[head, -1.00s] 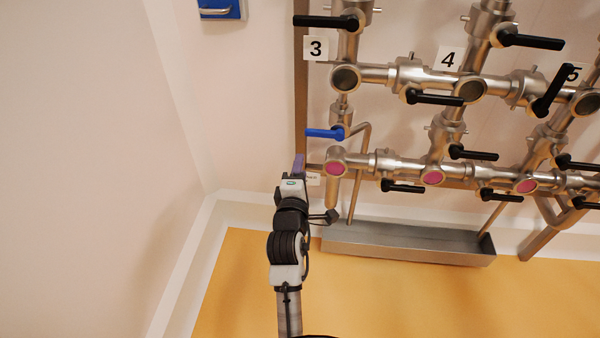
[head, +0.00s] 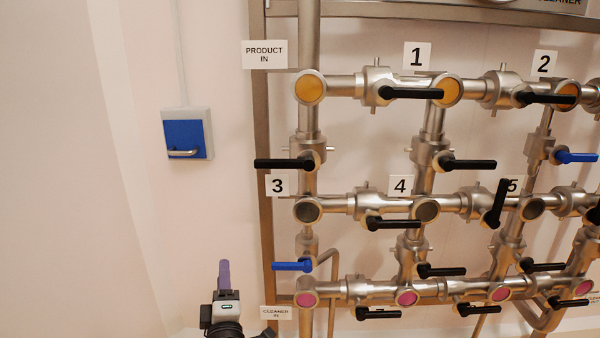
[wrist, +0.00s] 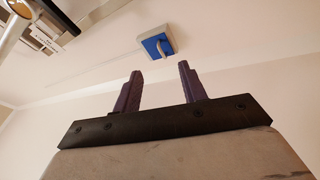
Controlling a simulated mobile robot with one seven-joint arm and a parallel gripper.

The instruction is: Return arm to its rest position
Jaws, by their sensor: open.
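My gripper (wrist: 159,90) has two purple fingers that stand apart with nothing between them in the wrist view. In the head view my gripper (head: 223,273) shows at the bottom left, its purple finger pointing up, with my wrist below it. It stands to the left of the pipe frame, below the blue wall box. I see no contact with the pipes or the box. Most of my arm is below the picture's edge.
A steel pipe rack (head: 262,210) with black and blue valve handles fills the right side. A blue box with a metal handle (head: 187,139) is on the wall; it also shows in the wrist view (wrist: 156,44). The wall at left is bare.

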